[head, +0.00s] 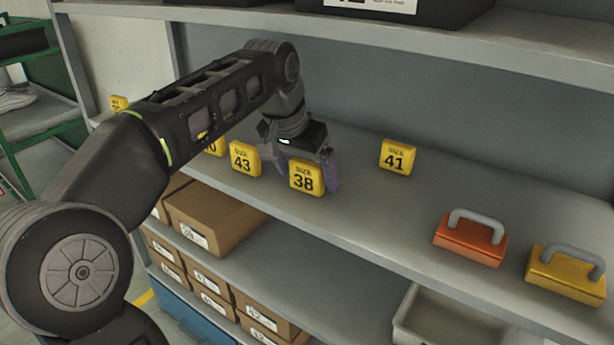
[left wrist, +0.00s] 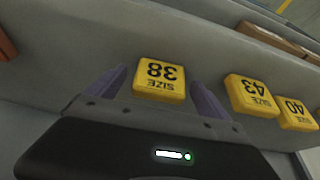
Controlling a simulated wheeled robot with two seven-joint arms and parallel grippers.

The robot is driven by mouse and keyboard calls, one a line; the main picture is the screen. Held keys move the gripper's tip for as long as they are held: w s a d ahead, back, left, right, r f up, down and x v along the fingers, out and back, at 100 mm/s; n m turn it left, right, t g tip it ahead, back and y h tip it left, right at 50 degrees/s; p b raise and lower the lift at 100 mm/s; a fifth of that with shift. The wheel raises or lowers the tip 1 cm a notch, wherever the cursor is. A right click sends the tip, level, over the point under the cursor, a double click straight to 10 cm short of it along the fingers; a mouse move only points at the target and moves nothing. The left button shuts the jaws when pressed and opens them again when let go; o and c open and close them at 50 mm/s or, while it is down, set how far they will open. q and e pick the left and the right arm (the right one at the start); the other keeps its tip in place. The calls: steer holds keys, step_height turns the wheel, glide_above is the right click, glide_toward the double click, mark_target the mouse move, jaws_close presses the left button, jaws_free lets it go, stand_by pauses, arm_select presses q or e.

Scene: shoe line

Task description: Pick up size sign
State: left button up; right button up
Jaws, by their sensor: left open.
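A yellow size sign marked 38 (head: 306,178) stands on the grey shelf near its front edge. My left gripper (head: 307,172) is open, with its purple fingers on either side of the 38 sign. In the left wrist view the 38 sign (left wrist: 158,80) shows upside down between the two fingers (left wrist: 158,92), with a gap visible at each side. Sign 43 (head: 244,158) stands just left of it, and sign 41 (head: 397,157) stands to the right and farther back. Sign 40 (head: 214,146) is partly hidden by my arm. My right gripper is not in view.
A red block with a grey handle (head: 470,240) and a yellow one (head: 566,274) sit on the shelf at the right. Cardboard boxes (head: 213,214) and a pale bin (head: 440,318) are below. An upper shelf (head: 400,45) runs overhead. The shelf around sign 41 is clear.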

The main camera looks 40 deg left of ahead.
arm_select(q)
steer(key=shift+w+f, duration=0.3)
steer(key=shift+f, duration=0.25)
steer(key=shift+c, duration=0.2)
steer(key=c, duration=1.5)
